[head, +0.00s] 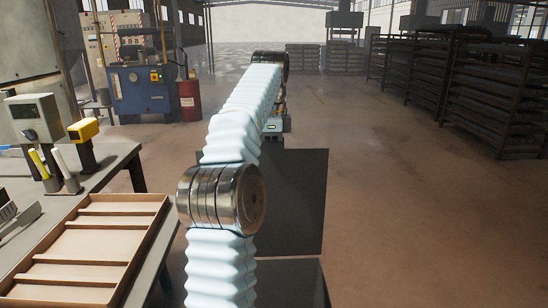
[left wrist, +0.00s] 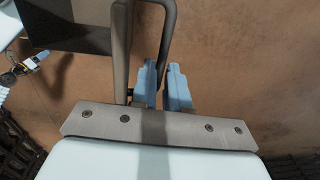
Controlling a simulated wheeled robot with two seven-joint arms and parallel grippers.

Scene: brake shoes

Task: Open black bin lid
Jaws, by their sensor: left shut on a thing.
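In the head view my left arm reaches forward over a flat black panel (head: 295,205), which I take to be the black bin's lid. A second dark panel (head: 300,285) lies nearer, below a thin gap. The left gripper (head: 275,126) is mostly hidden behind the arm. In the left wrist view the left gripper's blue fingers (left wrist: 164,88) are shut at a grey-brown bar handle (left wrist: 168,35). Dark panels of the bin (left wrist: 70,38) show at upper left there. The exact finger contact is hard to see. My right gripper cannot be made out.
A workbench (head: 118,165) with a shallow wooden tray (head: 158,222) stands at the left, close to my arm. A blue machine (head: 140,92) and red drum (head: 190,100) stand behind. Racks (head: 460,85) line the far right. The floor right of the panels is clear.

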